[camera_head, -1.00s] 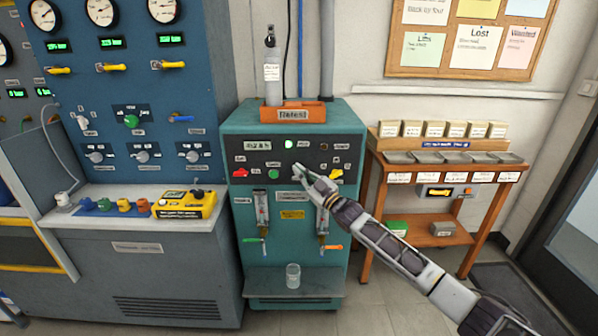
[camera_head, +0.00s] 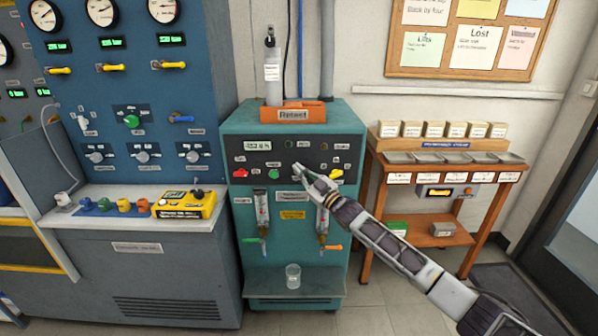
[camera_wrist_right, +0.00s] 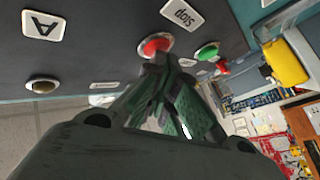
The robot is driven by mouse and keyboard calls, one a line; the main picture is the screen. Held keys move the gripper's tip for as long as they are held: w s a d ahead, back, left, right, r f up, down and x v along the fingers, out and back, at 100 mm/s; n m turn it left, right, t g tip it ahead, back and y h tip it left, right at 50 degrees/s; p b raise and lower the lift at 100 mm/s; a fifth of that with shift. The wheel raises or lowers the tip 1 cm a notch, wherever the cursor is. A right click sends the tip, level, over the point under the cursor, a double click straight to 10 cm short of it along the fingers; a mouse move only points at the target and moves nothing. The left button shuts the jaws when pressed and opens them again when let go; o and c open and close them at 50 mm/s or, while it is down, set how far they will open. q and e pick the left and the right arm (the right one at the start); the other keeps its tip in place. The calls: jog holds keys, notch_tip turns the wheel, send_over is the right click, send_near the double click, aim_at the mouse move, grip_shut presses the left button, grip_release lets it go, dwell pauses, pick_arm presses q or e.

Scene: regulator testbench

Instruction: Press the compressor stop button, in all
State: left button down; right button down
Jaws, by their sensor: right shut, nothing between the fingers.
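The teal compressor cabinet (camera_head: 290,255) stands at the centre of the head view, with a dark control panel (camera_head: 256,160) on its upper front. The gripper hides this button in the head view. A green button (camera_wrist_right: 207,50) is close by in the right wrist view. My left gripper is not in view.
A red knob (camera_head: 240,173) and a green button (camera_head: 274,174) are on the panel's left part. A gas bottle (camera_head: 273,75) in an orange holder stands on the cabinet. A blue gauge console (camera_head: 130,130) is at left, a wooden rack (camera_head: 376,178) at right.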

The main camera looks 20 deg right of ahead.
jog(key=shift+s, duration=0.1)
jog(key=shift+s+a+p, duration=0.2)
jog(key=shift+s+p, duration=0.45)
jog(key=shift+s, duration=0.05)
jog(key=shift+s, duration=0.15)
jog(key=s+p, duration=0.1)
jog(key=s, duration=0.1)
jog(key=s+a+p, duration=0.1)
jog(key=s+p, duration=0.1)
jog(key=shift+s+a, duration=0.2)
jog(key=shift+s, duration=0.1)
dwell(0.4)
dwell(0.5)
